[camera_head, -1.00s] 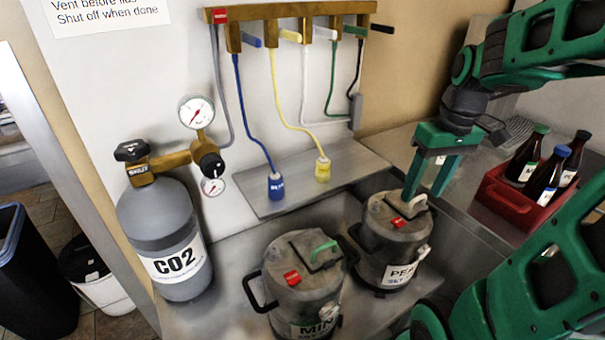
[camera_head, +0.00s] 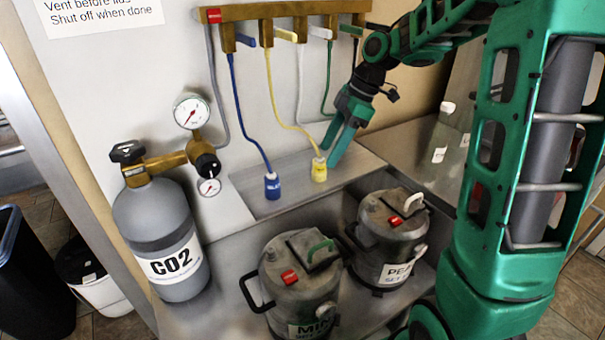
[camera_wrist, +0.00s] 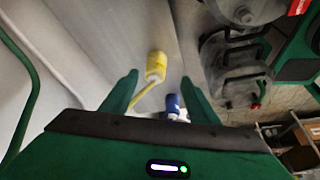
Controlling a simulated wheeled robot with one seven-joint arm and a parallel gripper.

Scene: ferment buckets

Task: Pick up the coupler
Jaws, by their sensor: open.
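A yellow coupler (camera_head: 319,169) stands on the grey metal ledge (camera_head: 290,197), on the end of a yellow hose. A blue coupler (camera_head: 272,186) stands to its left on a blue hose. My gripper (camera_head: 332,158) is close to the right of the yellow coupler in the head view. In the wrist view the yellow coupler (camera_wrist: 156,66) lies ahead of and between the spread fingers (camera_wrist: 160,88); the blue coupler (camera_wrist: 174,104) shows farther off near the right finger. My gripper is open and holds nothing. Whether a finger touches the yellow coupler cannot be told.
Two lidded buckets, one marked MIN (camera_head: 301,282) and one marked PEA (camera_head: 386,238), stand below the ledge. A grey CO2 cylinder (camera_head: 163,237) with gauges stands at left. A brass manifold (camera_head: 285,12) with hoses hangs above on the wall.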

